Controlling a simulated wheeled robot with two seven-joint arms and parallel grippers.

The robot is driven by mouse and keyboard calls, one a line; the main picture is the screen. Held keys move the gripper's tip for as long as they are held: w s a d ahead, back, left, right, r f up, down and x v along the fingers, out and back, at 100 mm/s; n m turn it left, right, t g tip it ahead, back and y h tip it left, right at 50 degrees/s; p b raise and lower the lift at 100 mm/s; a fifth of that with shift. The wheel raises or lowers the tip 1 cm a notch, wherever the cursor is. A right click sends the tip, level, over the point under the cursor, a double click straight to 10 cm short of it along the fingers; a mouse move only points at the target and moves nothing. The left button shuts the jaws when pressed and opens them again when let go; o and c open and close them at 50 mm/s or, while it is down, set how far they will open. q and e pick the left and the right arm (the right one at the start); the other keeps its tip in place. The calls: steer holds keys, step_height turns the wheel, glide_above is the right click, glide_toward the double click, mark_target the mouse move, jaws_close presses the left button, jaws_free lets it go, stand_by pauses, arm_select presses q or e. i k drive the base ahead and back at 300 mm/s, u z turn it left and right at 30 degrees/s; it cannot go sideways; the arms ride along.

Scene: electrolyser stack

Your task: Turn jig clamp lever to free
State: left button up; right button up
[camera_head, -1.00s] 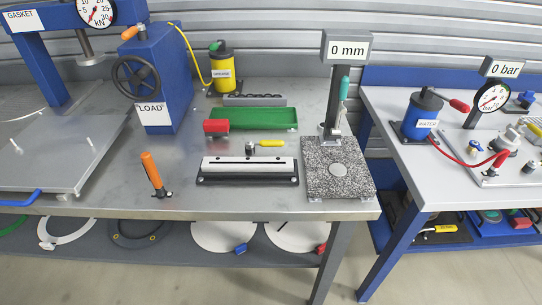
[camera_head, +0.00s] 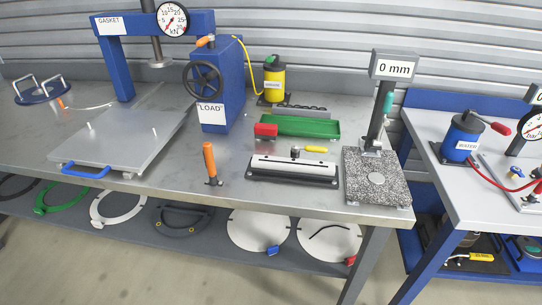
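A lever with an orange grip (camera_head: 209,158) stands nearly upright on a small dark base at the front of the metal bench (camera_head: 130,195); it looks like the clamp lever, though no label shows. It is left of the white-topped black bar fixture (camera_head: 293,168) and right of the grey plate (camera_head: 135,140) with pins and a blue handle. Another small orange grip (camera_head: 205,41) sits on top of the blue LOAD unit (camera_head: 217,85). Neither of my grippers is in view.
The blue GASKET press frame (camera_head: 117,70) and the LOAD handwheel (camera_head: 203,79) rise behind the lever. A green tray (camera_head: 300,127), red block (camera_head: 265,130) and granite gauge stand (camera_head: 378,180) are to the right. A blue disc with handles (camera_head: 42,92) lies far left. Bare bench surrounds the lever.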

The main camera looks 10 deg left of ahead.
mark_target(296, 148)
steer(key=u, duration=0.75)
steer(key=k, duration=1.05)
steer(key=u, duration=1.1)
steer(key=i, duration=1.35)
steer(key=z, duration=1.05)
steer(key=i, duration=0.85)
steer(key=z, duration=1)
